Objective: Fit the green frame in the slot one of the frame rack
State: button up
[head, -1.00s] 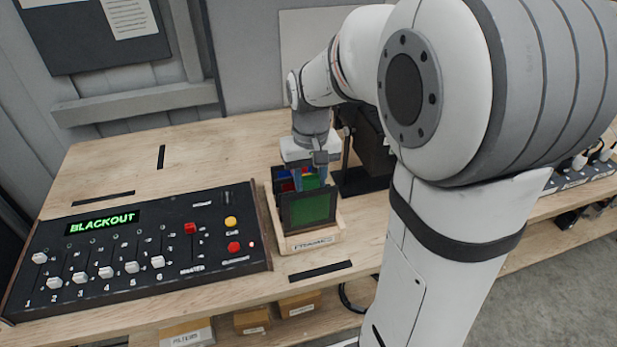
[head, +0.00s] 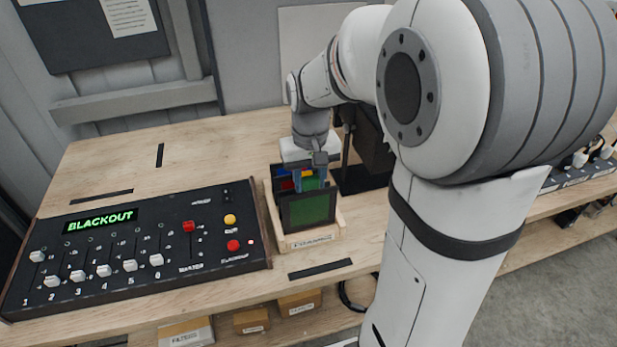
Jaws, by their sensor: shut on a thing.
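The green frame (head: 308,208), a dark-edged square with a green middle, stands upright at the front of the frame rack (head: 312,240). The rack is a small pale wooden box with a label on its front. My gripper (head: 311,182) is above the rack, pointing down, shut on the green frame at its top edge. Behind it in the rack I see parts of a blue frame (head: 281,172), a red frame (head: 287,185) and more green. The frame's lower edge is close to the rack's front; I cannot tell how deep it sits in the slot.
A black control desk (head: 140,245) with sliders and a "BLACKOUT" display stands left of the rack. A dark device (head: 368,150) stands behind it to the right. Small cardboard boxes (head: 298,302) sit below the table edge.

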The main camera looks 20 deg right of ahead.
aim_at(310, 189)
jog(key=shift+f+b, duration=1.1)
jog(key=shift+f, duration=0.45)
jog(key=o, duration=1.1)
jog(key=shift+o, duration=0.2)
notch_tip(310, 189, up, 8)
jog(key=shift+f, duration=0.25)
jog(key=shift+s+r, duration=0.15)
jog(key=shift+r, duration=0.05)
jog(key=s+f+t, duration=0.3)
jog(key=s, duration=1.1)
jog(key=shift+f, duration=0.25)
jog(key=shift+s, duration=0.1)
